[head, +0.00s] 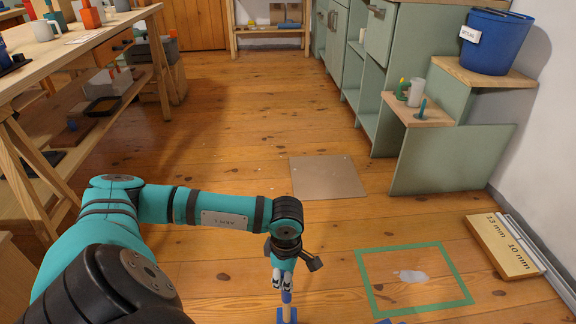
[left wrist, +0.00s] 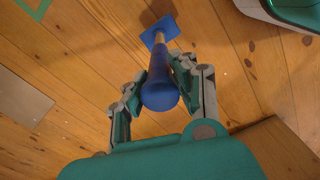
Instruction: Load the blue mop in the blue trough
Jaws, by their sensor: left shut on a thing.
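My left gripper (head: 283,281) is low over the wooden floor, shut on the blue handle grip of the mop (head: 287,298). In the left wrist view the mop's blue grip (left wrist: 160,92) sits between the two fingers of the left gripper (left wrist: 158,82). A wooden shaft runs from the grip down to a flat blue square head near the floor. I cannot tell whether the head touches the floor. I see no thing that is clearly a blue trough; a blue bucket (head: 494,42) with a white label stands on the stepped green unit at upper right. My right gripper is not in view.
A green tape rectangle (head: 366,281) frames a pale spill on the floor. A flat plate (head: 327,177) lies farther off. A wooden block marked "13 mm" and "10 mm" (head: 503,247) lies at right. A workbench (head: 75,45) stands left.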

